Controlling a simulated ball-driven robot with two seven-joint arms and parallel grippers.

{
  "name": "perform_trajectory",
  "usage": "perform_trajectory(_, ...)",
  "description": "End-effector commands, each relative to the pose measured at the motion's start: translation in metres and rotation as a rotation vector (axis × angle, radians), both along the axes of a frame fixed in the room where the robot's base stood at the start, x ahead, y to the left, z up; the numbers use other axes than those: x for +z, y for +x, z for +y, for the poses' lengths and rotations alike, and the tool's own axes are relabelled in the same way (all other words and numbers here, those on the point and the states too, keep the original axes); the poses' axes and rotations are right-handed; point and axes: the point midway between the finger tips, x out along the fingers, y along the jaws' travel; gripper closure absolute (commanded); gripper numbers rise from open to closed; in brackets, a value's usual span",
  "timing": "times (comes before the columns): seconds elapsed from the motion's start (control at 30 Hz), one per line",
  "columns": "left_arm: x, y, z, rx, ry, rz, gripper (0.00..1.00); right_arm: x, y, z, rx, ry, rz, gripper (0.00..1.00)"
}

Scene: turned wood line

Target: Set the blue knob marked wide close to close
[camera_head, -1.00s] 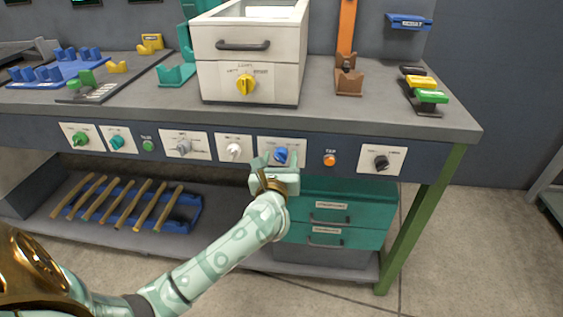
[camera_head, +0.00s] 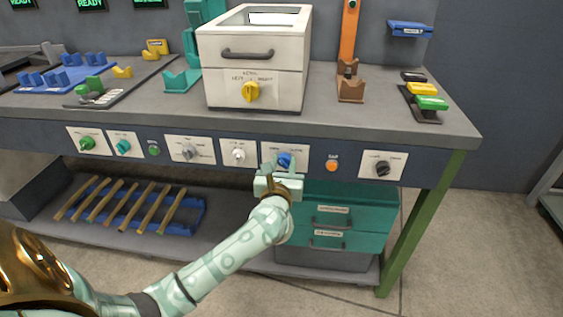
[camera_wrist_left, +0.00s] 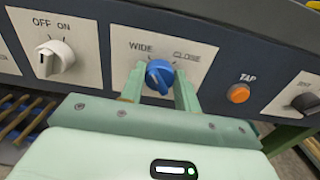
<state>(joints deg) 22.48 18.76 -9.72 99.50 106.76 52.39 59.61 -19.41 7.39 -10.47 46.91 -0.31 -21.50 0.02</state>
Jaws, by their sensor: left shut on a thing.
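The blue knob (camera_wrist_left: 160,75) sits on a white plate (camera_wrist_left: 203,46) marked WIDE on the left and CLOSE on the right. In the left wrist view its white pointer mark looks turned to the lower right, though the exact setting is hard to tell. My left gripper (camera_wrist_left: 158,88) has its two green fingers on either side of the knob and is shut on it. In the head view the blue knob (camera_head: 284,160) shows just above my left gripper (camera_head: 282,169), partly hidden by the fingers. My right gripper is not in view.
A white OFF/ON knob (camera_wrist_left: 56,60) is left of the blue one, and an orange TAP button (camera_wrist_left: 239,93) is to its right. A black knob (camera_head: 382,168) is farther right. Teal drawers (camera_head: 345,215) stand below the panel.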

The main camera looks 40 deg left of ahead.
Motion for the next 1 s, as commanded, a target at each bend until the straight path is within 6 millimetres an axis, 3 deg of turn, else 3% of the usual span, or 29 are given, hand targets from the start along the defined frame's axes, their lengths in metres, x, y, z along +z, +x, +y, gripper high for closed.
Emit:
perform_trajectory(0.07, 0.005, 0.000, -0.001, -0.001, 0.048, 0.029, 0.91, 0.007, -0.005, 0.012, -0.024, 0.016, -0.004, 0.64)
perform_trajectory(0.47, 0.005, 0.000, -0.002, -0.001, 0.366, 0.225, 0.91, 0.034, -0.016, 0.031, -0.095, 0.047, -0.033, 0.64)
perform_trajectory(1.0, 0.002, 0.001, -0.004, -0.001, 0.802, 0.494, 0.91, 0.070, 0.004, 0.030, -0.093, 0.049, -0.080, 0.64)
